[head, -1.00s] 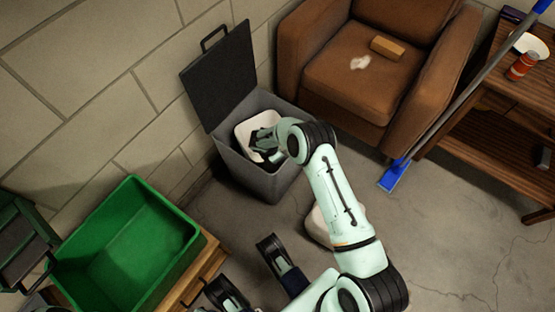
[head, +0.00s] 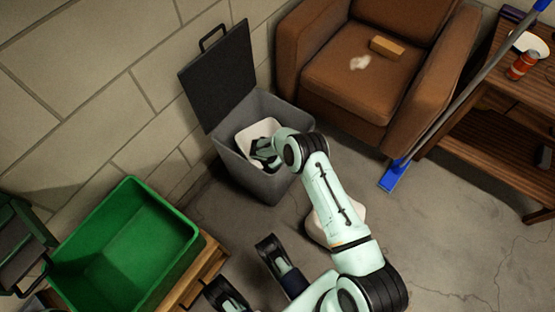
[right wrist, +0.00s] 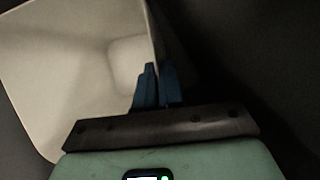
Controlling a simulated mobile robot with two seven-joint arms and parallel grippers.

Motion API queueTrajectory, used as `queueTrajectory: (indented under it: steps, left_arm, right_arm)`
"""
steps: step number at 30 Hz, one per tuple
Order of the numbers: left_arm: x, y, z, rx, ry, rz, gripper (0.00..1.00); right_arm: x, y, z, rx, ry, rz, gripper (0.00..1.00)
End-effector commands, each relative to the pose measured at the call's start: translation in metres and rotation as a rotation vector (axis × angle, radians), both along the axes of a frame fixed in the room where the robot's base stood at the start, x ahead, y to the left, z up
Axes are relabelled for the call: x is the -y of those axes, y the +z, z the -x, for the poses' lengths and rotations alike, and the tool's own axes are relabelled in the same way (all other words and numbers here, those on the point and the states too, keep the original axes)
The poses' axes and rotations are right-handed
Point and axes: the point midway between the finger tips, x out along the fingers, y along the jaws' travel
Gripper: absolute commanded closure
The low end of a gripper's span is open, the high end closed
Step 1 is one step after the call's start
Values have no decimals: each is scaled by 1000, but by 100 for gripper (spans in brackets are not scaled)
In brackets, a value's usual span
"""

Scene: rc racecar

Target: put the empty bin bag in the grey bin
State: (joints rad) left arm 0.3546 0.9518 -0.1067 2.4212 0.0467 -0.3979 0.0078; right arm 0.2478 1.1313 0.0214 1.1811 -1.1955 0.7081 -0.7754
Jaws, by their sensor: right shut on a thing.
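The grey bin (head: 236,168) stands by the wall with its dark lid (head: 222,75) tipped up and open. The white empty bin bag (head: 246,138) is inside the bin's mouth, with its top open and its lower part hidden by the bin wall. My right gripper (head: 262,152) reaches into the bin. In the right wrist view its blue fingertips (right wrist: 156,88) are shut on the edge of the bag (right wrist: 75,75), whose inside looks empty. My left gripper (head: 252,278) is low in the head view, its dark fingers apart and nothing between them.
A green crate (head: 190,240) stands on a wooden surface at lower left. A brown armchair (head: 345,85) is just right of the bin. A blue-headed broom (head: 395,176) leans by a wooden shelf (head: 470,150). A white object (head: 318,228) lies on the floor, partly behind my arm.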

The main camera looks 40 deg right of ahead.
Motion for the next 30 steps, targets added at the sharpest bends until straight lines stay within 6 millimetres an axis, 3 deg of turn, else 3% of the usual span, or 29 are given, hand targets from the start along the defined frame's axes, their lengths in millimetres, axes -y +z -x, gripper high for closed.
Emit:
queueTrajectory:
  steps: [3, 4, 6, 17, 20, 30]
  left_arm:
    - [0, 0, 0, 1, 0, 0, 57]
    - [0, 0, 0, 1, 0, 0, 57]
    - [0, 0, 0, 1, 0, 0, 57]
    - [0, 0, 0, 0, 0, 0, 57]
    - [0, 1, -1, 4, 0, -1, 57]
    - [5, 26, -46, 154, -16, -10, 57]
  right_arm:
    - [0, 0, 0, 1, 0, 0, 100]
    - [0, 0, 0, 1, 0, 0, 83]
    - [0, 0, 0, 1, 0, 0, 68]
    - [1, 5, -1, 1, -1, 0, 68]
    - [-1, 18, -1, 2, 1, -1, 68]
    - [-31, 89, 1, 3, 2, 1, 68]
